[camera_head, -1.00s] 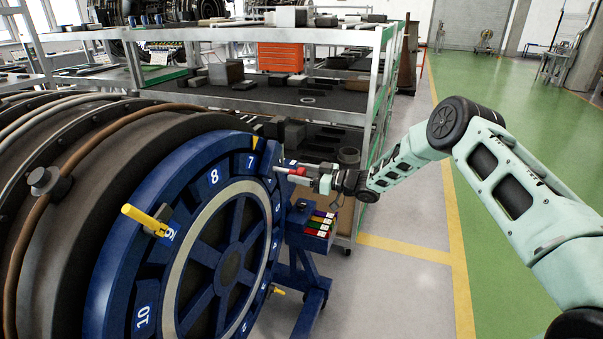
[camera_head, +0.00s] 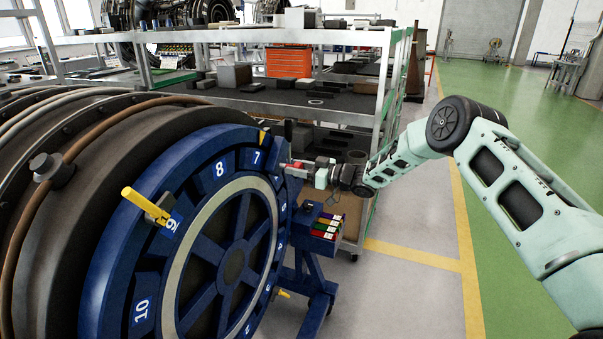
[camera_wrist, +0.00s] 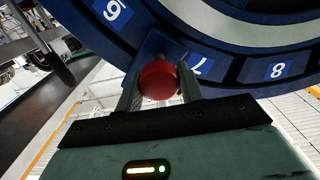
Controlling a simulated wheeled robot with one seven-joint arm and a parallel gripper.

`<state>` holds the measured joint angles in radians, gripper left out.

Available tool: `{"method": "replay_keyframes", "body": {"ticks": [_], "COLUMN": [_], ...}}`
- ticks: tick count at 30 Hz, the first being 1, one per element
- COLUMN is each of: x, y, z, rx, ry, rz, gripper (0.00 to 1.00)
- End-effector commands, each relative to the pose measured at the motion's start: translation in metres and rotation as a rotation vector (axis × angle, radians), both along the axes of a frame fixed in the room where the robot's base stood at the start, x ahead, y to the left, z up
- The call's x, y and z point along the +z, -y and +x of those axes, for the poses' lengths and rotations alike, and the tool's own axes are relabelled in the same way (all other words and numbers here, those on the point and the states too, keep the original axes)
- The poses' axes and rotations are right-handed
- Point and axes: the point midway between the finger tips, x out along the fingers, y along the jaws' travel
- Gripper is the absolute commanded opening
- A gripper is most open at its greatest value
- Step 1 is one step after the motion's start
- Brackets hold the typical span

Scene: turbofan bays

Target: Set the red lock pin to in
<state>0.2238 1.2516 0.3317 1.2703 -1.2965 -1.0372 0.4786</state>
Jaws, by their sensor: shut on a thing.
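The red lock pin (camera_wrist: 158,80) shows as a round red knob in the wrist view, between the two fingers of my gripper (camera_wrist: 160,92). My gripper is shut on it, right at the rim of the blue numbered ring (camera_wrist: 232,72), near the 7 label. In the head view the red pin (camera_head: 296,166) is small, at the right edge of the blue ring (camera_head: 118,225), with my gripper (camera_head: 304,171) around it from the right. The pin's shaft is hidden behind the knob and the fingers, so its depth cannot be told.
A yellow handle (camera_head: 146,205) sticks out of the ring near a 9 label. A blue stand (camera_head: 312,262) with a box of coloured tags (camera_head: 326,227) stands below my gripper. A grey shelf rack (camera_head: 375,100) stands behind.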

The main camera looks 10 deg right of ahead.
Motion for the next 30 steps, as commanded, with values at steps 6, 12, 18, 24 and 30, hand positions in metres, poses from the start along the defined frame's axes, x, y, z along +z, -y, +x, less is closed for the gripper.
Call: {"method": "replay_keyframes", "body": {"ticks": [6, 12, 18, 24, 30], "x": [0.003, 0.002, 0.000, -0.002, -0.003], "y": [-0.002, -0.001, 0.006, 0.036, 0.075], "z": [0.001, 0.001, -0.004, -0.024, -0.053], "rx": [-0.001, -0.001, -0.001, -0.004, -0.004], "ry": [0.001, 0.001, 0.001, 0.002, 0.001], "rz": [0.002, 0.001, 0.000, -0.001, -0.001], "gripper": [0.59, 0.59, 0.59, 0.59, 0.59]}}
